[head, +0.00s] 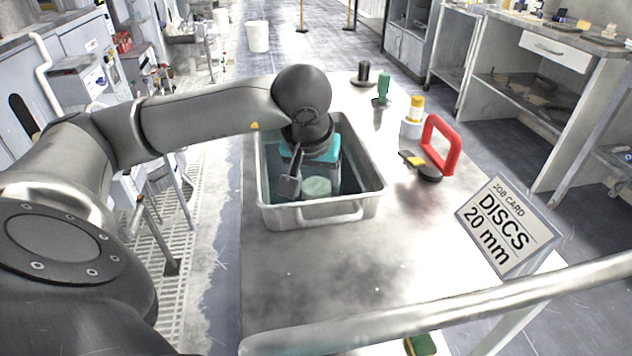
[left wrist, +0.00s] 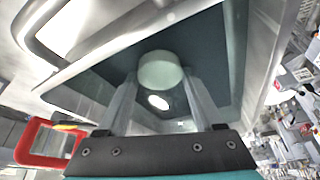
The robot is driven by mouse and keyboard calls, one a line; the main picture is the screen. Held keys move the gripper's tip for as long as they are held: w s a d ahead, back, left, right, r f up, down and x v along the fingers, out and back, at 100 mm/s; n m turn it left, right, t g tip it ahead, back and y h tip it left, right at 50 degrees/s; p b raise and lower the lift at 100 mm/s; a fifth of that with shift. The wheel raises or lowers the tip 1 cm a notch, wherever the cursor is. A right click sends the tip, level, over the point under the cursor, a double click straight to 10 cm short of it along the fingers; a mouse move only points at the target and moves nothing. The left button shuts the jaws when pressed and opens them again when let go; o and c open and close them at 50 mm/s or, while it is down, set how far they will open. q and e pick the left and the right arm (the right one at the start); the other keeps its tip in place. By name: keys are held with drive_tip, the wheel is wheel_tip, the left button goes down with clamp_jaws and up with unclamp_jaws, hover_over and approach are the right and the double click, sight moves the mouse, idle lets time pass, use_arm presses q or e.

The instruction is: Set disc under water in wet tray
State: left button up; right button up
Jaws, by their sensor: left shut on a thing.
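The wet tray (head: 318,215) is a metal tub with end handles, standing on the bench and holding dark teal water. The disc (head: 317,186) is a pale green round piece, low inside the tray. My left gripper (head: 308,184) reaches down into the tray and is shut on the disc. In the left wrist view the disc (left wrist: 160,70) sits between the tips of my left gripper (left wrist: 160,84), with the tray walls around. I cannot tell exactly how deep the disc is in the water. My right gripper is not in view.
A red-framed tool (head: 441,146) stands right of the tray, near a yellow-capped bottle (head: 415,112), a green-topped item (head: 384,88) and a black knob-shaped item (head: 364,72). A job card (head: 508,226) stands at the right edge.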

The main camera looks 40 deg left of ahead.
use_arm(q)
drive_tip(key=o, duration=1.4)
drive_tip(key=shift+o, duration=0.2)
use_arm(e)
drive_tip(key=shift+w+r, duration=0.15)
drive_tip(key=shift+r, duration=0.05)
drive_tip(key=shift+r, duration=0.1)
use_arm(q)
drive_tip(key=shift+r, duration=0.25)
drive_tip(key=p+v, duration=0.4)
drive_tip(key=v, duration=0.7)
drive_tip(key=shift+d+r, duration=0.15)
drive_tip(key=shift+r, duration=0.15)
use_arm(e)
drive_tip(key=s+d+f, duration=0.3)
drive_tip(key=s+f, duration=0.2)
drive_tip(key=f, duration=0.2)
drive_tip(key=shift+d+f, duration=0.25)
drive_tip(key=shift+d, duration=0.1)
use_arm(q)
drive_tip(key=shift+s, duration=0.15)
